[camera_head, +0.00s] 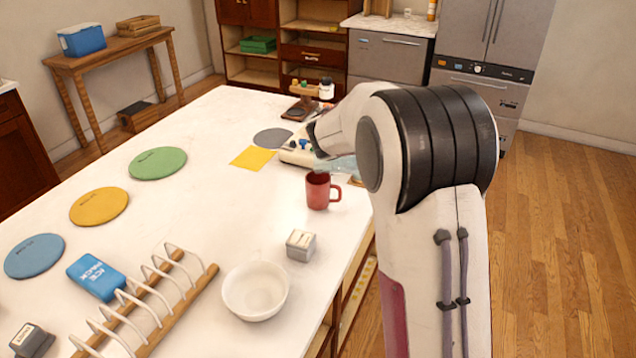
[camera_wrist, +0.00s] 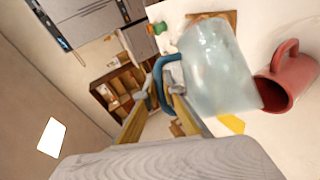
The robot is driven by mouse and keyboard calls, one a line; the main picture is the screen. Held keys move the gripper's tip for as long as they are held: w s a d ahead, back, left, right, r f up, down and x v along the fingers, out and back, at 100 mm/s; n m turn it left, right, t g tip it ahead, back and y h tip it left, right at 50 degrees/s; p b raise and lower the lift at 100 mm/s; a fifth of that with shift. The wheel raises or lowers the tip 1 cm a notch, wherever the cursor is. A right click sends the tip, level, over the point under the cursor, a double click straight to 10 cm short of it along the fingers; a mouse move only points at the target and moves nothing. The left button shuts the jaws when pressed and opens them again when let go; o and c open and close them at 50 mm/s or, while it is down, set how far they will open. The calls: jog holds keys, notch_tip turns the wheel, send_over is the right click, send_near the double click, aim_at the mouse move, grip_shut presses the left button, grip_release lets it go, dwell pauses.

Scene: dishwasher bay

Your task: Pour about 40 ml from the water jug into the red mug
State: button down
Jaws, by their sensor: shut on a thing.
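The red mug (camera_head: 318,191) stands upright on the white counter, its handle to the right. In the wrist view the mug (camera_wrist: 285,80) is at the right edge. The clear, bluish water jug (camera_wrist: 218,68) fills the upper middle of the wrist view, its wide end close to the mug's rim. It looks tilted, but I cannot tell how far. My gripper (camera_wrist: 160,100) is shut on the jug's blue handle (camera_wrist: 158,78). In the head view my arm hides the gripper and most of the jug. No water stream is visible.
A small grey box (camera_head: 301,245) and a white bowl (camera_head: 255,291) stand in front of the mug. A yellow square (camera_head: 253,157) lies to its left. A pale board with small items (camera_head: 295,152) is behind it. A dish rack (camera_head: 150,300) is at the front left. The counter's middle is clear.

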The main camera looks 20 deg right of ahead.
jog(key=shift+a+r, duration=0.1)
jog(key=shift+r, duration=0.1)
jog(key=shift+a+r+n+h+p, duration=0.3)
jog(key=shift+a, duration=0.1)
jog(key=shift+s+a+r+h, duration=0.1)
jog(key=shift+a+r+h, duration=0.15)
jog(key=shift+a+h, duration=0.05)
jog(key=shift+a+r+n+t, duration=0.2)
jog(key=shift+n+t, duration=0.1)
jog(key=shift+t, duration=0.1)
jog(key=shift+d+p, duration=0.25)
jog(key=shift+p, duration=0.05)
jog(key=shift+d+r+h, duration=0.1)
jog(key=shift+d+h, duration=0.2)
jog(key=shift+d, duration=0.2)
jog(key=shift+a+r+n+p, duration=0.25)
jog(key=shift+n+p, duration=0.05)
jog(key=shift+p, duration=0.55)
dwell(0.8)
jog(key=shift+d, duration=0.1)
